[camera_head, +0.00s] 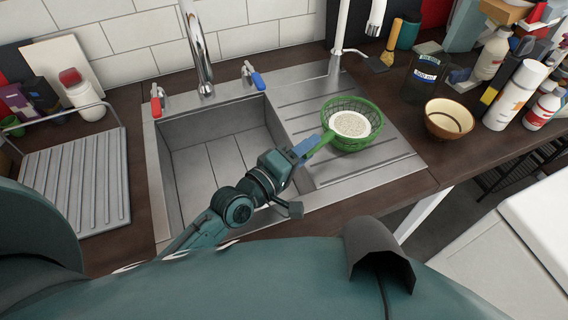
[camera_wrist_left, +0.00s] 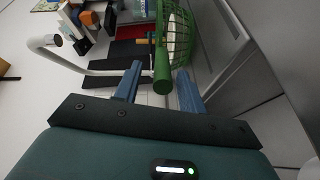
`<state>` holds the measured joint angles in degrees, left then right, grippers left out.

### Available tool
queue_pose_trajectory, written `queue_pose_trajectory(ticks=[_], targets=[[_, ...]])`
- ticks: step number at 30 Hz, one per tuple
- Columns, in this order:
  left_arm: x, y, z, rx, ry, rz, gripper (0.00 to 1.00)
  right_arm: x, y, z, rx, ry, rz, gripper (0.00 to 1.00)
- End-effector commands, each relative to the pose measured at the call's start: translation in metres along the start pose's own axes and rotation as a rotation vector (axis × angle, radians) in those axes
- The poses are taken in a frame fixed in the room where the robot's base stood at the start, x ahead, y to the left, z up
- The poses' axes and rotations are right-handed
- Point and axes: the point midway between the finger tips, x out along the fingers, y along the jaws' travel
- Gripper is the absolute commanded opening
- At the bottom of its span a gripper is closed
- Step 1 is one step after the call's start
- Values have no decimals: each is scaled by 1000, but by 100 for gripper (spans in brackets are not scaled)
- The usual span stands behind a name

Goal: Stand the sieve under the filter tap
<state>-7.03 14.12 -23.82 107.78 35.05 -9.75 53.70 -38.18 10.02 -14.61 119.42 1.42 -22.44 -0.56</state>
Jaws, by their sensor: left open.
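The green sieve (camera_head: 371,138) sits on the ridged drainboard right of the sink, with pale grainy contents (camera_head: 350,123) in it. Its handle points down-left toward my left gripper (camera_head: 305,149). In the left wrist view, the open fingers (camera_wrist_left: 158,88) stand on either side of the sieve's green handle (camera_wrist_left: 162,70), with gaps visible. The filter tap (camera_head: 341,30) is white and rises behind the drainboard. Its spout end (camera_head: 376,18) hangs behind and above the sieve, to the right. It also shows in the left wrist view (camera_wrist_left: 52,42). My right gripper is out of view.
The empty sink (camera_head: 215,150) lies left of the sieve, with a chrome tap (camera_head: 196,45) behind it. A brown bowl (camera_head: 448,119), a dark labelled container (camera_head: 424,78) and several bottles crowd the right counter. A dish rack (camera_head: 75,180) stands left. The drainboard behind the sieve is clear.

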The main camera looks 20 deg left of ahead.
Motion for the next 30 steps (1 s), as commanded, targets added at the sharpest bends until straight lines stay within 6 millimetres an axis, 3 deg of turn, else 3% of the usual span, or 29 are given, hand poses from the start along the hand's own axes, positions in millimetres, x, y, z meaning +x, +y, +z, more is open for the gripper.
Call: queue_pose_trajectory(ticks=[6, 12, 18, 30], targets=[[-50, -2, 0, 2, -1, -3, 40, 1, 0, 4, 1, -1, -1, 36], [-80, -1, 0, 1, -1, -2, 40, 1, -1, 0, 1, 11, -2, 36], [-90, 0, 0, 1, -1, 1, 40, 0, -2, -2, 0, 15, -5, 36], [-90, 0, 0, 1, 0, 1, 40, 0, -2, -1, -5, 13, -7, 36]])
